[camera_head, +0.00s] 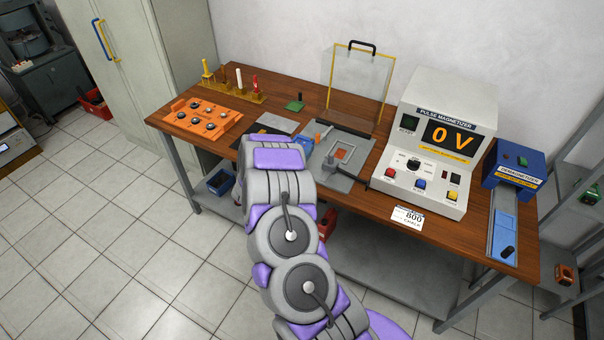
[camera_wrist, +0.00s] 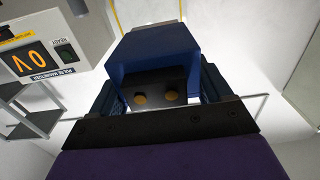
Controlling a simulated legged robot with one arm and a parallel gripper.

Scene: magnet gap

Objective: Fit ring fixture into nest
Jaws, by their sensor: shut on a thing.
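My gripper (camera_wrist: 160,82) is shut on a blue block-shaped thing (camera_wrist: 160,45) in the wrist view, likely the ring fixture. Its near side has a dark face with two brass-coloured round studs; no ring shows from here. In the head view my arm hides most of the gripper, and a bit of blue (camera_head: 304,144) shows just past the arm's end. A grey base (camera_head: 337,176) with an orange-edged square recess (camera_head: 343,154), likely the nest, lies just right of it on the bench. I cannot tell the height of the held thing above the bench.
A clear guard panel with yellow edges (camera_head: 358,85) stands upright behind the base. The pulse magnetizer (camera_head: 437,140), showing 0 V, is close on the right, with the blue demagnetizer (camera_head: 515,165) beyond. An orange tray (camera_head: 203,119) and coloured posts (camera_head: 238,79) are on the left.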

